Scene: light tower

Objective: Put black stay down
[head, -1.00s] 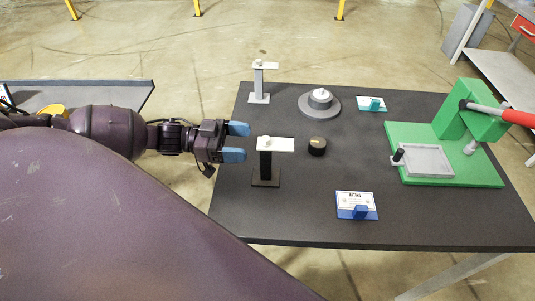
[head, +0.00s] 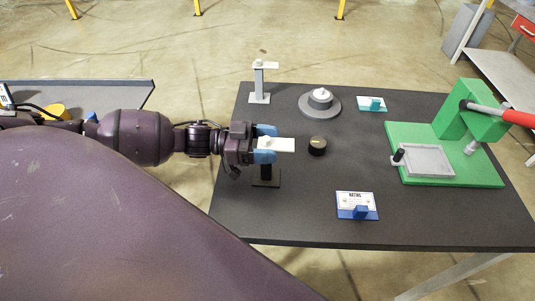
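The black stay (head: 267,175) stands upright on the table, with a square black base and a white flat arm (head: 284,145) at its top pointing right. My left gripper (head: 265,143) has its two blue fingertips apart, one on the far side and one on the near side of the stay's top. The near finger hides part of the stay's upper post. I cannot tell whether the fingers touch it. My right gripper is out of view.
A grey stay (head: 259,85) with a white top stands behind. A round black knob (head: 317,146) lies close to the right. A grey round base (head: 320,101), a teal card holder (head: 371,104), a blue card holder (head: 357,205) and a green press (head: 444,160) share the dark table (head: 300,225).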

